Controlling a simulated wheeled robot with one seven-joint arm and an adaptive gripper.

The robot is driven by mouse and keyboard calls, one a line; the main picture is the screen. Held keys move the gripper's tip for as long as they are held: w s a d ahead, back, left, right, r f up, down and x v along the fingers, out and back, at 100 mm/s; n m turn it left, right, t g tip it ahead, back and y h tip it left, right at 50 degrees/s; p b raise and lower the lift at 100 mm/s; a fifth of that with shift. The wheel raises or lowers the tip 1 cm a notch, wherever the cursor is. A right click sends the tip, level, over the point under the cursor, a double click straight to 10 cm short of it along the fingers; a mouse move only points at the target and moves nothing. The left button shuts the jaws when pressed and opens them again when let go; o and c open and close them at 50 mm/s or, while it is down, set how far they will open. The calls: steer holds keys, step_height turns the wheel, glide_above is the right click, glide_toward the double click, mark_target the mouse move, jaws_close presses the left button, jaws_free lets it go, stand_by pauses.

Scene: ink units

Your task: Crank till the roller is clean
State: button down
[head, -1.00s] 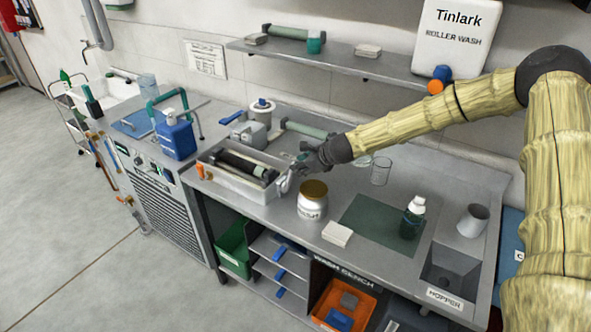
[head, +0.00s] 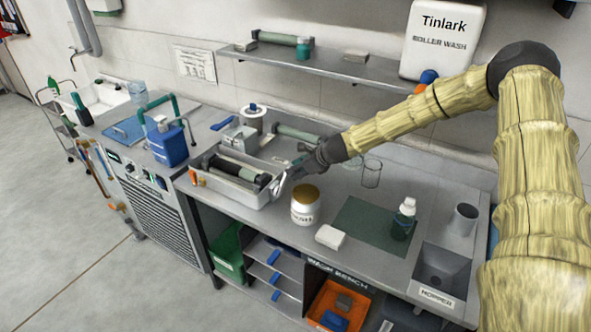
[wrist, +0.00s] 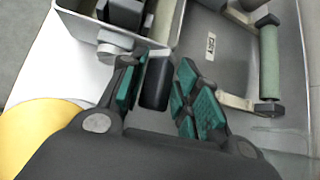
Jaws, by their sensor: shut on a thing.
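A pale wash tray (head: 262,199) stands on the left part of the bench. A dark roller (head: 243,168) lies in it, with paler grey-green parts alongside. How clean its surface is cannot be made out. My gripper (head: 280,185) is at the tray's right end. In the wrist view, its green-padded fingers (wrist: 158,88) are shut around the dark crank handle (wrist: 156,82). The grey crank hub (wrist: 117,43) sits on the tray's end wall just beyond the fingers. The handle is mostly hidden by my gripper in the head view.
A white jar with a gold lid (head: 305,204) stands close to the right of my gripper. A green roller on a stand (wrist: 270,60) lies behind. A clear beaker (head: 371,173), green mat (head: 369,226) and green bottle (head: 404,219) are farther right.

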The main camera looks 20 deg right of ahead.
steer(key=shift+d+f, duration=0.2)
steer(key=shift+f, duration=0.05)
steer(key=c, duration=1.3)
jaws_free()
steer(key=shift+o, duration=0.3)
steer(key=shift+d+f, duration=0.1)
steer(key=shift+w, duration=0.1)
steer(key=shift+s+r, duration=0.25)
steer(key=shift+r, duration=0.2)
steer(key=v, duration=1.1)
steer(key=shift+d, duration=0.2)
steer(key=shift+f, duration=0.1)
